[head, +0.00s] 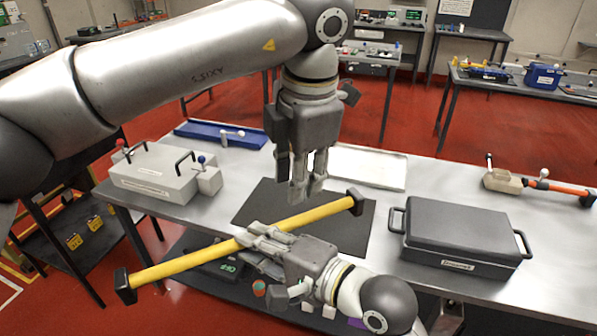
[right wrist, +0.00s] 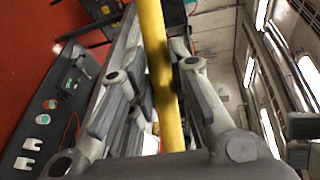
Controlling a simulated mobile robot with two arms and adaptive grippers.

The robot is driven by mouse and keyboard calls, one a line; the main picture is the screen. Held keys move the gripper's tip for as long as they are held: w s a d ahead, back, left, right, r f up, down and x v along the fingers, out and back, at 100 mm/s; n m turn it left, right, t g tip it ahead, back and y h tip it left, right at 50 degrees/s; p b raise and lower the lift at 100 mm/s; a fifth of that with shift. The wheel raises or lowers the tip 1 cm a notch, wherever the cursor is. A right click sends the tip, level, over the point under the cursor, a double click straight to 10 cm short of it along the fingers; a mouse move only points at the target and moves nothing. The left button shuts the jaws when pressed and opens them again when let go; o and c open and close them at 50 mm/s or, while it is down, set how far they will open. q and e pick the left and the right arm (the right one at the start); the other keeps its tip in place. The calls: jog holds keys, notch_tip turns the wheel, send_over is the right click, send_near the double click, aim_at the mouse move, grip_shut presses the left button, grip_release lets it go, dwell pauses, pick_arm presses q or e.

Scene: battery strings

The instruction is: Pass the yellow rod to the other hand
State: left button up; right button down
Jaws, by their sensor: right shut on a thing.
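The yellow rod (head: 300,219) has black square end blocks and slants from lower left to upper right, above the table's front edge and black mat. My right gripper (head: 247,239) is shut on it near the middle. In the right wrist view the rod (right wrist: 157,60) runs between the fingers of the right gripper (right wrist: 163,75). My left gripper (head: 307,192) hangs pointing down just above and behind the right half of the rod. Its fingers look parted, with nothing seen between them, and it appears apart from the rod.
A black lidded case (head: 462,228) stands to the right on the table. A grey box with handles (head: 150,180) stands to the left. A black mat (head: 262,200) lies in the middle, with a white tray (head: 370,165) behind it. An orange-handled tool (head: 555,189) lies at far right.

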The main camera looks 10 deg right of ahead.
aim_at(292, 221)
pick_arm(q)
jog(key=f, duration=0.4)
jog(key=w+f, duration=0.1)
jog(key=f, duration=0.2)
jog(key=w+f, duration=0.1)
jog(key=f, duration=0.3)
jog(key=shift+w+a+f, duration=0.25)
jog(key=shift+a+f, duration=0.05)
grip_shut()
pick_arm(e)
jog(key=c, duration=1.3)
grip_release()
jog(key=shift+o, duration=0.2)
